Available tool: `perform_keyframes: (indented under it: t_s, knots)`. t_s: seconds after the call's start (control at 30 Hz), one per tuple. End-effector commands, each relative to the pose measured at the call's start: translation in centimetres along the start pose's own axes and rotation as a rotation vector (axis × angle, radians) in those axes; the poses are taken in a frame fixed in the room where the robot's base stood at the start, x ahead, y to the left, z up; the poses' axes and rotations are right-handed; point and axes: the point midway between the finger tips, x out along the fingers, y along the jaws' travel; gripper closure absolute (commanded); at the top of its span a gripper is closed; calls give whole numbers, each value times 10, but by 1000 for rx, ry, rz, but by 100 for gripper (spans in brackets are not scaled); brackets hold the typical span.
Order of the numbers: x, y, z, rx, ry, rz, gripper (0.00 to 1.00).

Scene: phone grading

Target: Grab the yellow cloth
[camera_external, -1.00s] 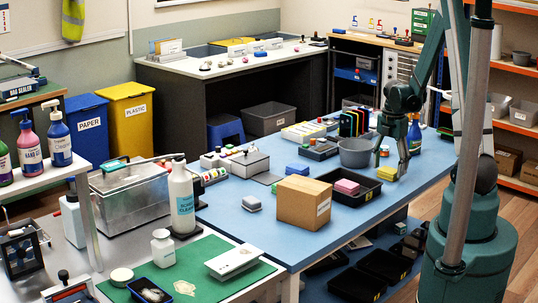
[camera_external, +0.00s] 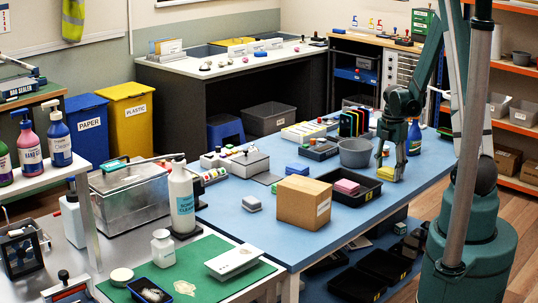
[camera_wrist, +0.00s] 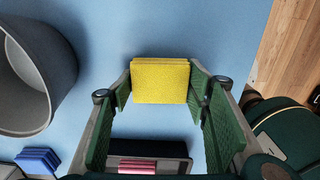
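The yellow cloth (camera_wrist: 161,82) is a thick, folded-looking yellow block on the blue table. In the wrist view it lies between my fingertips. My gripper (camera_wrist: 160,88) is open, with one green-padded finger on each side of the cloth. The gaps at its sides are very narrow, and I cannot tell whether the pads touch it. In the external view my gripper (camera_external: 391,173) points down at the table's right side, beside the black tray, and the cloth (camera_external: 384,173) shows partly between the fingers.
The black tray (camera_external: 352,198) with a pink block (camera_external: 346,187) is just left of my gripper. A grey bin (camera_external: 355,152) stands behind it, and a blue spray bottle (camera_external: 414,138) is close behind to the right. A cardboard box (camera_external: 301,203) is farther left.

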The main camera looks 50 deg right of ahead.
Motion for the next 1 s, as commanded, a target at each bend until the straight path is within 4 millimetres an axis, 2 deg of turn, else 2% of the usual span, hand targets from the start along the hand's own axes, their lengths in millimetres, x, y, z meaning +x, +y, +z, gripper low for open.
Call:
perform_keyframes:
  t_s: [0.57, 0.77, 1.0]
  knots:
    - [-6, 0, 0, 0, 0, 0, 61]
    - [-21, 0, 0, 0, 0, 0, 61]
    - [-49, 0, 0, 0, 0, 0, 61]
